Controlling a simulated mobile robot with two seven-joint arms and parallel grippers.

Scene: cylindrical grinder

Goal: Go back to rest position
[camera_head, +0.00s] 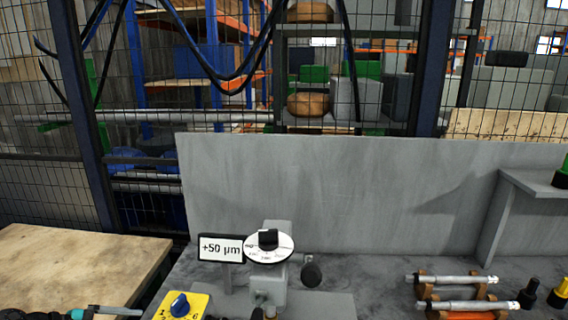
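Neither of my grippers can be made out in the head view. Small dark shapes show at the bottom edge below the dial, too cut off to identify. The grey grinder unit (268,283) stands on the grey machine bed, with a white round dial (283,247) and black knob on top. A sign reading +50 µm (221,248) is beside the dial. A yellow plate with a blue rotary knob (180,304) is at the lower front.
Two metal shafts (452,280) lie on orange-brown supports at the right. Black and yellow pieces (558,294) stand beside them. A grey panel (340,185) rises behind the bed. A wooden table (75,262) is at the left, with a teal-ringed rod (110,311) at its front.

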